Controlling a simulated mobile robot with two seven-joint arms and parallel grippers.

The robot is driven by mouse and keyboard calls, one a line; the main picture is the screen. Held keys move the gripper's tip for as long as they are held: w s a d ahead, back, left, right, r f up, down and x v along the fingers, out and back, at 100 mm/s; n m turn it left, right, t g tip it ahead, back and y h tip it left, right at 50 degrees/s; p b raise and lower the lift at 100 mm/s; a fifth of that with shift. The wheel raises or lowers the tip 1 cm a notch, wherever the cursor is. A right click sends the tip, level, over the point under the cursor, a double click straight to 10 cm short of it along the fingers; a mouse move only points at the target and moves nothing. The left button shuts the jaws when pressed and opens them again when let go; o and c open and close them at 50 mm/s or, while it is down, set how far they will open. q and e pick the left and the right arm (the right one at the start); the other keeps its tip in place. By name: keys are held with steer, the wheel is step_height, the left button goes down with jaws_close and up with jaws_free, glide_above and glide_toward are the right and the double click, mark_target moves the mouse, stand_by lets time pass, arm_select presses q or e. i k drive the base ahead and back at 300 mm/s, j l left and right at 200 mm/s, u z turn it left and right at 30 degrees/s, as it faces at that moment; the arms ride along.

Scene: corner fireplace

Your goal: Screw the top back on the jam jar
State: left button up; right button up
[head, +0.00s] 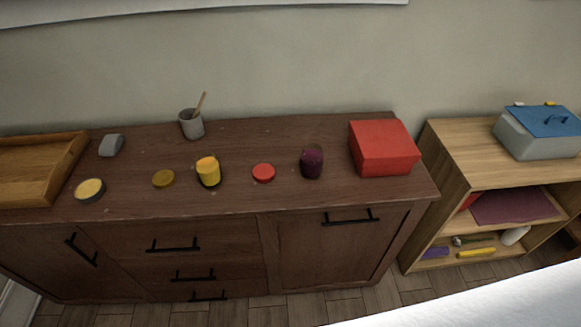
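A dark purple jar (312,164), which looks like the jam jar, stands upright on the brown sideboard (240,205), right of the middle. Its rim looks clear and no lid shows on it. A flat red lid (263,173) lies on the sideboard just left of this jar, apart from it. A yellow jar (208,172) stands further left, and a flat olive-gold lid (163,178) lies to its left. Which lid fits which jar I cannot tell from this view. Neither of my grippers is in view.
A red box (383,148) stands close right of the purple jar. A grey cup with a stick (192,125), a grey block (111,145), a round tin (90,190) and a wooden tray (72,164) are further left. A low shelf (455,150) with a blue-lidded box (540,135) stands right.

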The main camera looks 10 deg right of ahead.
mark_target(311, 158)
steer(key=j+z, duration=0.45)
steer(key=i+j+z, duration=0.1)
steer(key=j+z, duration=0.2)
steer(key=z, duration=0.15)
steer(key=k+j+z, duration=0.1)
steer(key=j+z, duration=0.3)
steer(key=j, duration=0.2)
